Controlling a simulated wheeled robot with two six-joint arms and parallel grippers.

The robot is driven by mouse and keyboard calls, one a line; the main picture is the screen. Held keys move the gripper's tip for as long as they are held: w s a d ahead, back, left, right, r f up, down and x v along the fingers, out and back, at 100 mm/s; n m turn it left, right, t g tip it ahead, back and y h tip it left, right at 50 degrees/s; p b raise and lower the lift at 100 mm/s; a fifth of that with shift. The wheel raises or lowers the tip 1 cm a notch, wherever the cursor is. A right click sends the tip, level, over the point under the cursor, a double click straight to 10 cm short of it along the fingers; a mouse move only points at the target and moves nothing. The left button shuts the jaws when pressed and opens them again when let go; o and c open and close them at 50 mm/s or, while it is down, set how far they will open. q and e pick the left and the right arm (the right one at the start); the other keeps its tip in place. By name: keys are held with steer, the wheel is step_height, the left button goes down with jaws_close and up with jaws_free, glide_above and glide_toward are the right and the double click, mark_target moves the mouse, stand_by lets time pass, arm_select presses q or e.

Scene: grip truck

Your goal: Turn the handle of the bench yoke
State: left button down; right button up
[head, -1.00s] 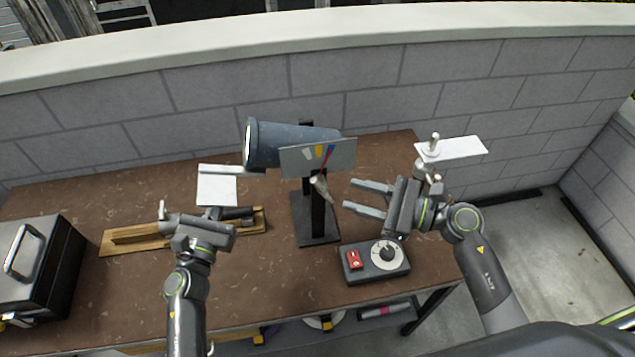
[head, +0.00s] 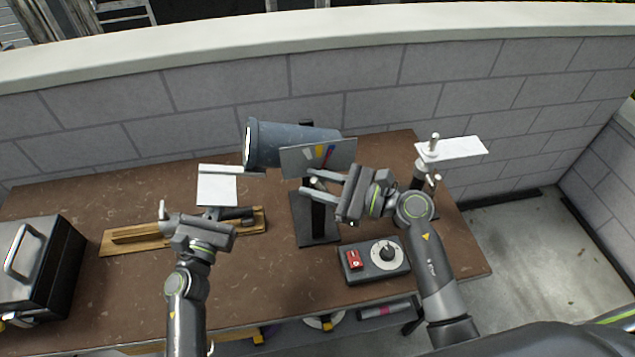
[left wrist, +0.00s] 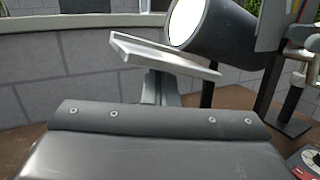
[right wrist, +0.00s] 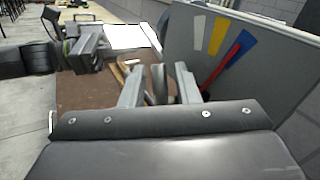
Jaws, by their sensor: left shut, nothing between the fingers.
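The bench yoke holds a dark grey lamp barrel (head: 290,143) on a black post with a flat base (head: 318,236). A grey plate (head: 343,155) beside it has yellow, red, blue and white marks; the plate also fills the right side of the right wrist view (right wrist: 285,85). The short pale handle (head: 315,183) sticks out below the plate. My right gripper (head: 306,182) is open, its fingers on either side of the handle, which shows between them in the right wrist view (right wrist: 158,82). Contact is unclear. My left gripper (head: 213,212) is shut and empty, left of the yoke.
A white square plate (head: 217,190) stands just beyond my left gripper. A wooden board (head: 120,240) and a dark metal case (head: 62,265) are at left. A control box (head: 360,268) with a dial sits front right. A grey block wall (head: 345,80) closes the back.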

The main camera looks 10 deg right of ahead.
jaws_close()
steer(key=shift+d+r+m+t+y, duration=0.1)
steer(key=shift+d+m+t+y, duration=0.15)
steer(key=shift+m+t+y, duration=0.45)
steer(key=shift+d+m+t+y, duration=0.2)
steer(key=shift+m+t+y, duration=0.4)
steer(key=shift+y, duration=0.1)
steer(key=shift+o, duration=0.9)
jaws_free()
steer(key=v, duration=1.2)
